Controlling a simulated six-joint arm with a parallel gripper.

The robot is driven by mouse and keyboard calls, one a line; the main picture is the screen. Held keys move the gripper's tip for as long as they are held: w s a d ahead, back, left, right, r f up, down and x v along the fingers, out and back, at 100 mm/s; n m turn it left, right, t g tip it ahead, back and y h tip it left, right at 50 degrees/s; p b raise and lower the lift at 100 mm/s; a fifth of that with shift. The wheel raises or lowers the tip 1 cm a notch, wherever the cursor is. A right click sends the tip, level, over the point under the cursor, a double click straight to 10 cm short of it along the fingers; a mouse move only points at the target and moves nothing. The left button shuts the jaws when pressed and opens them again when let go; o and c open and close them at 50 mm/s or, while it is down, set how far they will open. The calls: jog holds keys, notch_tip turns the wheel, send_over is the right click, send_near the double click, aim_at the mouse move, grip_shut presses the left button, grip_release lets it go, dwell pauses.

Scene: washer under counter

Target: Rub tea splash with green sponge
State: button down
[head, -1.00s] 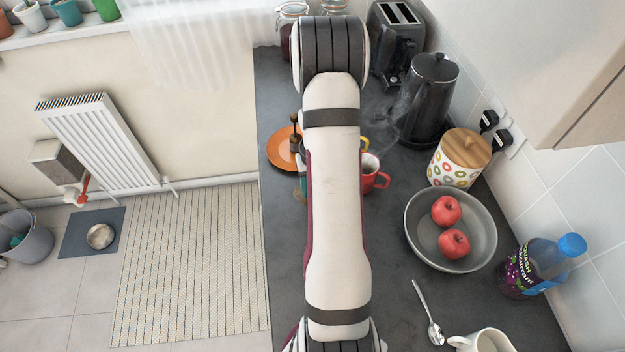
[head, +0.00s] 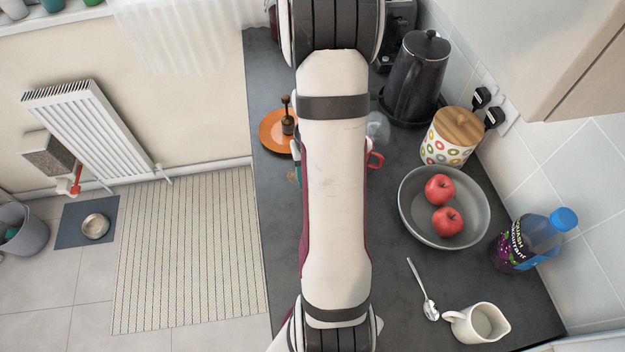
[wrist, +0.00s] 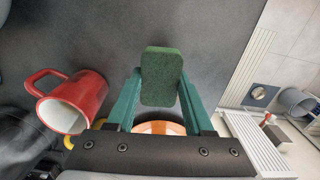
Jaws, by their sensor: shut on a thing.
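In the wrist view, the green sponge (wrist: 161,76) is gripped between the teal fingers of my gripper (wrist: 160,88), over the dark grey counter. Whether the sponge touches the counter I cannot tell. In the head view my arm covers the sponge and most of the gripper. A small brownish patch (head: 292,175) on the counter just left of my arm may be part of the tea splash; most of that area is hidden. No splash is clear in the wrist view.
An orange plate (head: 272,130) holds a dark upright object. The kettle (head: 414,80), patterned canister (head: 447,145), apple bowl (head: 409,215), spoon (head: 422,288), cream jug (head: 477,324) and squash bottle (head: 530,240) line the right side.

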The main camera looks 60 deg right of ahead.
jog(key=shift+r, duration=1.75)
jog(key=shift+w+a+r, duration=0.1)
jog(key=shift+w+r, duration=0.1)
jog(key=shift+w, duration=0.15)
jog(key=w+a+r+n, duration=0.4)
jog(key=w+a+r, duration=0.4)
jog(key=w+a, duration=0.15)
jog(key=w+a+r+n, duration=0.2)
jog(key=a+r, duration=0.4)
jog(key=a, duration=0.2)
jog(key=w+a+r+n, duration=0.2)
jog(key=a+r, duration=0.4)
jog(key=a, duration=0.1)
jog(key=shift+a, duration=0.4)
jog(key=shift+d+f, duration=0.1)
